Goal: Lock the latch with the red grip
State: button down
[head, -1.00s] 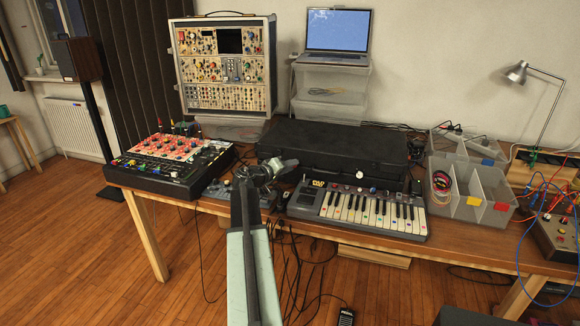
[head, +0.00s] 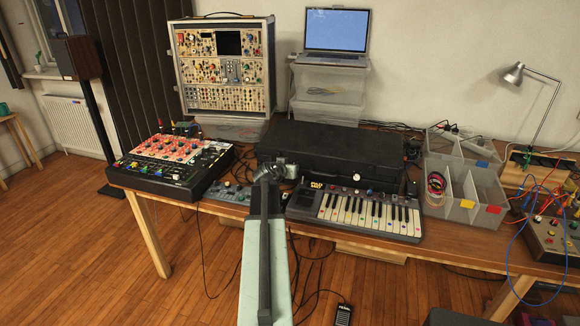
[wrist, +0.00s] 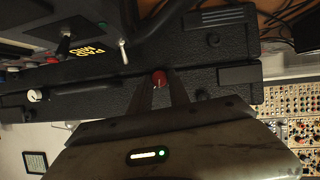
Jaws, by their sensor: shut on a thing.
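A long black case (head: 315,145) lies shut on the table behind the small keyboard. In the wrist view its dark front (wrist: 225,50) fills the middle. My gripper (wrist: 159,78) is shut on the red grip (wrist: 159,77), a small red knob between the two fingertips. In the head view my gripper (head: 277,168) is at the left part of the case's front, and my arm hides the red grip there. A white knob (wrist: 35,95) shows farther left in the wrist view. I cannot tell whether the latch is locked.
The keyboard (head: 355,214) stands close in front of the case. A small blue-grey box (head: 228,193) and a mixer (head: 170,165) stand left of my gripper. A clear divided bin (head: 465,195) is to the right. The synth rack (head: 222,65) and laptop (head: 336,30) are behind.

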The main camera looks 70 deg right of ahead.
jog(key=shift+s+f+m+t+b, duration=0.1)
jog(key=shift+s+m+t+b, duration=0.1)
jog(key=shift+m+t, duration=0.55)
jog(key=shift+s+f+m+t+b, duration=0.1)
jog(key=shift+m+t+b, duration=0.1)
jog(key=shift+m+t, duration=0.5)
jog(key=shift+s+m+t+b, duration=0.15)
jog(key=shift+m+t, duration=0.3)
jog(key=shift+m, duration=0.5)
jog(key=c, duration=1.2)
grip_release()
jog(key=shift+r, duration=0.1)
jog(key=shift+c, duration=0.2)
